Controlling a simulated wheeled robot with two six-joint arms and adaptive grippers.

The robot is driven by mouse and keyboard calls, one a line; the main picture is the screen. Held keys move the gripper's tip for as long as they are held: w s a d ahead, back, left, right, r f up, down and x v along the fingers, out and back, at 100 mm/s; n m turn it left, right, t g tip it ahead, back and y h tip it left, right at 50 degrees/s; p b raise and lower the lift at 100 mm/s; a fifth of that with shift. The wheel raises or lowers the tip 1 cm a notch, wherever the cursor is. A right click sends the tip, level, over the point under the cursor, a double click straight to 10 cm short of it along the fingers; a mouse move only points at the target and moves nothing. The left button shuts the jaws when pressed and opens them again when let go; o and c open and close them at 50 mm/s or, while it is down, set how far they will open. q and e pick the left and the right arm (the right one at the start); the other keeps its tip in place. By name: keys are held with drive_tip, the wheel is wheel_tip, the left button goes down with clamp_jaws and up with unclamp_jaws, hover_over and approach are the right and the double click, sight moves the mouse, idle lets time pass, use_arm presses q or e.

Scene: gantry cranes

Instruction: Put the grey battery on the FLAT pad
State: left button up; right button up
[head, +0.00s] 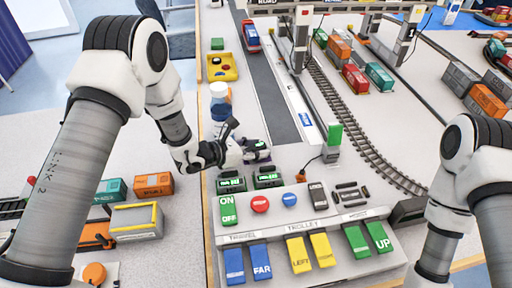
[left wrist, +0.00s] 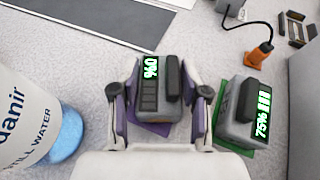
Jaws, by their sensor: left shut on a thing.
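My left gripper (left wrist: 158,105) is shut on a grey battery (left wrist: 150,97) with a 0% display and a dark raised bar. In the head view, my left gripper (head: 262,152) is beyond the control panel and mostly hides this battery. A purple pad (left wrist: 152,128) shows under the battery; I cannot read a label or tell whether they touch. A second grey battery (left wrist: 240,115), reading 75%, stands beside the gripper on a green pad (left wrist: 222,143). It also shows in the head view (head: 267,179). Another green-lit unit (head: 231,184) stands left of it. My right gripper is out of view.
A water bottle (head: 221,102) stands close behind the left gripper. The control panel (head: 300,255) with coloured switches is in front. The dark road strip (head: 272,95) and curved rails (head: 345,115) lie beyond.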

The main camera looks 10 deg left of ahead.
use_arm(q)
drive_tip(key=o, duration=1.3)
drive_tip(key=shift+f, duration=0.1)
drive_tip(key=shift+a+r, duration=0.15)
drive_tip(key=shift+r, duration=0.1)
wheel_tip(320, 180, up, 4)
hover_over(231, 181)
drive_tip(key=w+a, duration=0.4)
drive_tip(key=shift+w+r, duration=0.2)
